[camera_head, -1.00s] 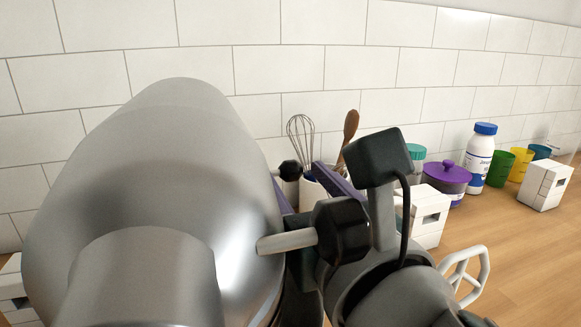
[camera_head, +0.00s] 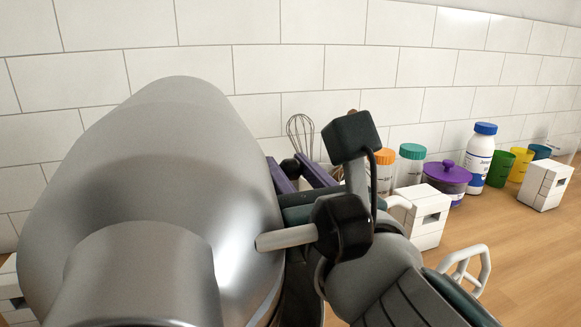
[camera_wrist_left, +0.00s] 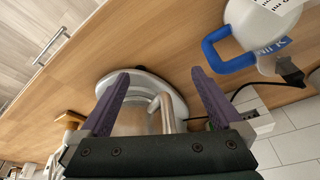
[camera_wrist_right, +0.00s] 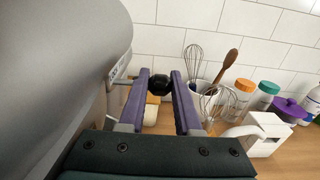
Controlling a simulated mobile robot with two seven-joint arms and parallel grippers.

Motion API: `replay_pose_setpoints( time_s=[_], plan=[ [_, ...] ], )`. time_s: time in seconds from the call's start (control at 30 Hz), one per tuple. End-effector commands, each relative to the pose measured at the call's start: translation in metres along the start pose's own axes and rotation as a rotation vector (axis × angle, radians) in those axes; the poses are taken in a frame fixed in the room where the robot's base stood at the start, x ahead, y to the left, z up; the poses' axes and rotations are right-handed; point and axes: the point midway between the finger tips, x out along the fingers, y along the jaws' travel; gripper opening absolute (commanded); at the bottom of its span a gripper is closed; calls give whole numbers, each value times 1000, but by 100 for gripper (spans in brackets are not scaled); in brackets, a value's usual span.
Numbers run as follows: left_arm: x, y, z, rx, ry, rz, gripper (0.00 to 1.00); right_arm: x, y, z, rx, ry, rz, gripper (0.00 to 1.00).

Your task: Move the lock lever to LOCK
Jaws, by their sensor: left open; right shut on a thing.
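The silver machine body (camera_head: 150,190) fills the left of the head view; its side also shows in the right wrist view (camera_wrist_right: 60,60). The lock lever's round black knob (camera_wrist_right: 160,84) stands out from it on a thin rod, beside a small white label (camera_wrist_right: 119,68) too small to read surely. My right gripper (camera_wrist_right: 160,75) is shut on this knob, its purple fingers on either side. In the head view, the knob (camera_head: 290,166) shows between the fingertips. My left gripper (camera_wrist_left: 157,75) is open and empty, with a silver round vessel (camera_wrist_left: 178,104) beyond its fingers.
A second rod with a black knob (camera_head: 340,225) juts from the body near my right wrist. Behind stand a whisk (camera_head: 301,132), jars with orange (camera_head: 384,157) and teal lids, a purple pot and a white box (camera_head: 420,215). A blue-handled vessel (camera_wrist_left: 262,40) is near my left gripper.

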Motion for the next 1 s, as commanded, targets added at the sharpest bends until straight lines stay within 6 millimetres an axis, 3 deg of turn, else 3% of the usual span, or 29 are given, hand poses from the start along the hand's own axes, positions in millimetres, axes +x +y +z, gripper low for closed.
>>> replay_pose_setpoints(
  time_s=[0.1, 1.0],
  plan=[
    [0, -1, 0, 3, 0, -2, 100, 0, 0, 0, 0, 0, 1, 0],
    [0, 1, 0, -5, 2, 3, 100, 0, 0, 0, 0, 0, 1, 0]
  ],
)
